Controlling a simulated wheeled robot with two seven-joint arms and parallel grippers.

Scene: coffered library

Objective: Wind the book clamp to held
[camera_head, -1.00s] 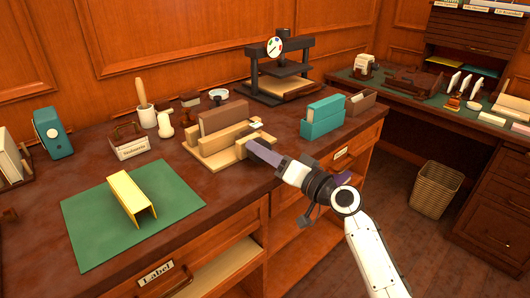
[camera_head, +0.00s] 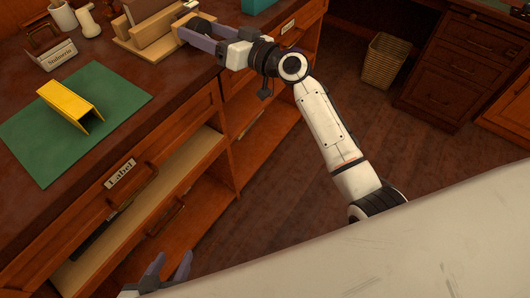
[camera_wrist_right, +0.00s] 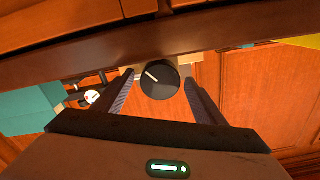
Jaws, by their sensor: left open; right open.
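The wooden book clamp (camera_head: 160,48) stands on the desk at the top of the head view, with a brown book (camera_head: 150,10) between its boards. Its round dark knob (camera_wrist_right: 159,79) bears a white line, which slants in the right wrist view. My right gripper (camera_head: 190,32) is at the clamp's right end; in the wrist view its open fingers (camera_wrist_right: 158,92) stand either side of the knob, with gaps showing. My left gripper (camera_head: 178,268) is open and empty, low in front of the drawers.
A drawer (camera_head: 140,215) below the desk edge is partly open. A wicker basket (camera_head: 385,60) stands on the floor at right.

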